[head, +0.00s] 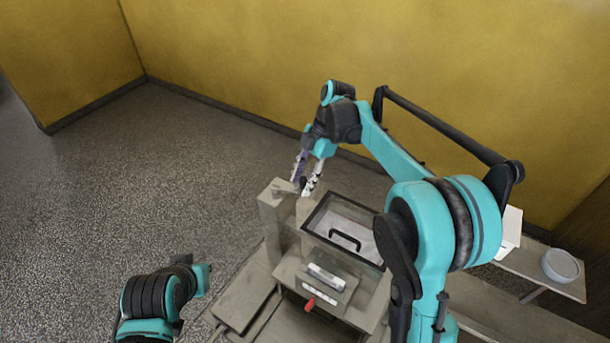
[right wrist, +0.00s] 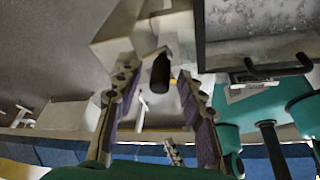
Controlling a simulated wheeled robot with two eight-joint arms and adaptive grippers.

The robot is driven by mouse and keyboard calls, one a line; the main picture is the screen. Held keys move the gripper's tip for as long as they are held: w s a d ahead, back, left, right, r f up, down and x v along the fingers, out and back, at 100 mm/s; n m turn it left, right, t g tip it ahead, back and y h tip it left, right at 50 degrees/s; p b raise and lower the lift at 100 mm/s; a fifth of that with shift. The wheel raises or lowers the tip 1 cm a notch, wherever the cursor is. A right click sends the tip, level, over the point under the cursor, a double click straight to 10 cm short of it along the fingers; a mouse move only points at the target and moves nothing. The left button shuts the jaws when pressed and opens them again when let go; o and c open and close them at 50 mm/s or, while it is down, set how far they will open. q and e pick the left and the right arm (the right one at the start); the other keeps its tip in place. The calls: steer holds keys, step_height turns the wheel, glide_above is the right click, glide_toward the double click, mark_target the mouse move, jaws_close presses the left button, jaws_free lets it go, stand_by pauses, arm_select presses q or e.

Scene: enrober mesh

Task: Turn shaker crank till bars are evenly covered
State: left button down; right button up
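The enrober machine (head: 280,215) stands below my right arm, with a framed clear lid (head: 318,215) on top. My right gripper (head: 301,187) points down at the machine's far left corner. In the right wrist view its fingers (right wrist: 156,82) are spread. A dark cylindrical grip (right wrist: 161,73), apparently the shaker crank's handle, shows between and beyond the fingertips, with gaps on both sides. The crank is hidden or too small to tell in the head view. The bars cannot be made out; only a pale surface shows through the lid. My left gripper is not seen; only my left arm shows at lower left.
A black handle (head: 345,240) stands up from the lid. A red knob (head: 310,304) sticks out at the machine's front. A pale round bowl (head: 560,266) sits on a side shelf (head: 525,262) at right. Open floor lies left of the machine.

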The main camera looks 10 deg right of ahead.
steer(key=v, duration=1.2)
steer(key=shift+f, duration=0.1)
